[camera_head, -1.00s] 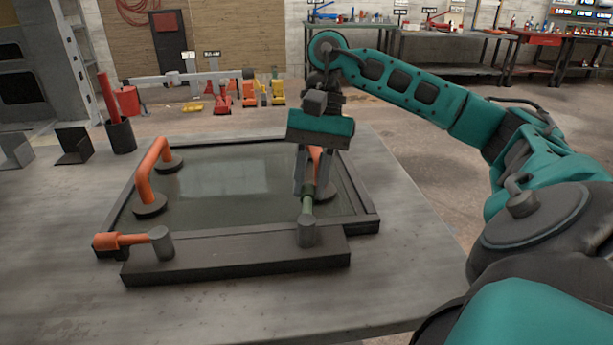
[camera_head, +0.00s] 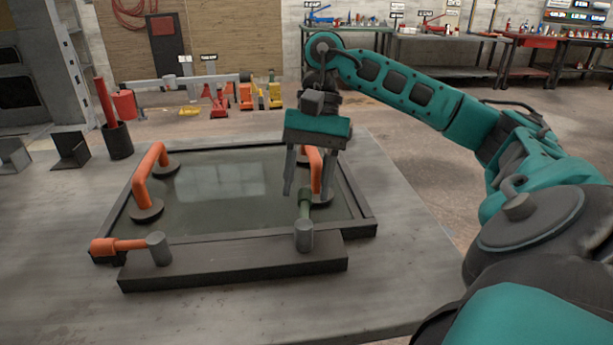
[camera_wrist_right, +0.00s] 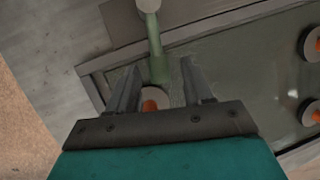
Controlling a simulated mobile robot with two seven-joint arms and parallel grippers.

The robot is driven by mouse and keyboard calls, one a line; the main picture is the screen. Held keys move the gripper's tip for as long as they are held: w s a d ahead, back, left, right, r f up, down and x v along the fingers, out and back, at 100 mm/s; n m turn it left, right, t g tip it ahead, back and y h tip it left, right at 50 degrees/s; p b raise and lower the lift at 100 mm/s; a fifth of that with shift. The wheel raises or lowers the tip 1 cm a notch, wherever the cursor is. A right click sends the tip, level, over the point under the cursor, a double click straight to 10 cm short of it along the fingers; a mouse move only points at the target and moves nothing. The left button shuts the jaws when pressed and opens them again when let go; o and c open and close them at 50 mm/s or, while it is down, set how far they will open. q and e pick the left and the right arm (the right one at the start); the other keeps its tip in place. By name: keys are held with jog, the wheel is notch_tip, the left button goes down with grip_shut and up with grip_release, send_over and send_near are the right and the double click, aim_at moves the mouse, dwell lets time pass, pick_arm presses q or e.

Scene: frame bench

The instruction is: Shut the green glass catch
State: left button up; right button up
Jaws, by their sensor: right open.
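The green catch (camera_head: 305,207) has a grey round pivot (camera_head: 304,237) on the dark bar at the front of the frame. Its green lever points away from the bar, over the near right part of the glass (camera_head: 240,190). My right gripper (camera_head: 306,192) is open above the glass, pointing down, with its fingers around the far end of the lever in the picture. In the right wrist view the green lever (camera_wrist_right: 154,35) ends between the open fingertips (camera_wrist_right: 158,68). Whether a finger touches it I cannot tell. My left gripper is not in view.
An orange catch (camera_head: 125,245) at the front left points left, off the glass. Orange handles stand on the glass at left (camera_head: 147,175) and right (camera_head: 314,153), the right one partly hidden by my gripper. A dark cup (camera_head: 117,140) stands at the back left.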

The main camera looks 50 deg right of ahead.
pick_arm(q)
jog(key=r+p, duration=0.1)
jog(key=p, duration=0.1)
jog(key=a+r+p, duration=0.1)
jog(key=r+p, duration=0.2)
jog(key=p, duration=0.1)
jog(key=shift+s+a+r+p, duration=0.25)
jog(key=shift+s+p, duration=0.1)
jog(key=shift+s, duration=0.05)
pick_arm(e)
jog(key=v, duration=1.2)
jog(key=shift+r, duration=0.15)
